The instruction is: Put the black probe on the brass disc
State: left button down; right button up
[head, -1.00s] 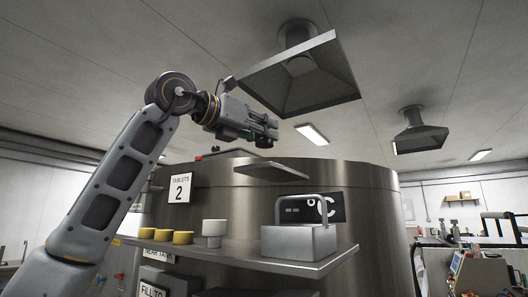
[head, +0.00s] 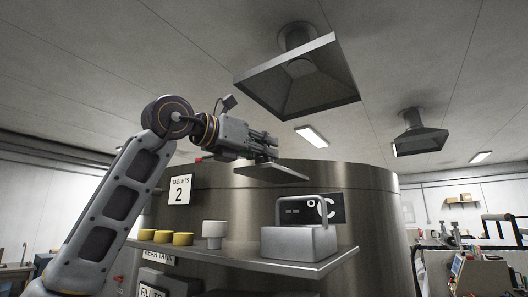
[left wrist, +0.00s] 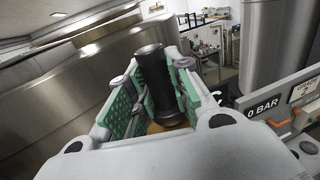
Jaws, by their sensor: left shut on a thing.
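My left gripper (head: 270,148) is just above the small upper metal shelf (head: 272,170) on the big steel tank. In the left wrist view, its green-padded fingers (left wrist: 155,88) are shut on the black probe (left wrist: 153,75), a dark cylinder. A brass-brown patch (left wrist: 165,127) shows between the fingers at the probe's near end. I cannot tell whether it is the brass disc or part of the probe, nor whether the two touch. In the head view the probe cannot be made out clearly, and no brass disc shows on the upper shelf. My right gripper is not in view.
The steel tank (head: 375,200) fills the middle. Its lower shelf (head: 240,251) holds several yellow tablets (head: 182,239), a white cup (head: 214,230) and a grey box with a handle (head: 300,241). A hood (head: 300,80) hangs above my gripper.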

pick_arm(q)
jog(key=shift+f, duration=0.3)
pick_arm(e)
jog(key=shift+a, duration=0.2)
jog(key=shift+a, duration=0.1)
pick_arm(q)
jog(key=shift+f, duration=0.15)
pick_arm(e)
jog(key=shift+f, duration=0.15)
pick_arm(q)
jog(key=c, duration=1.3)
grip_release()
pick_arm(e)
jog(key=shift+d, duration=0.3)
pick_arm(q)
jog(key=shift+s+r, duration=0.1)
jog(key=shift+r, duration=0.1)
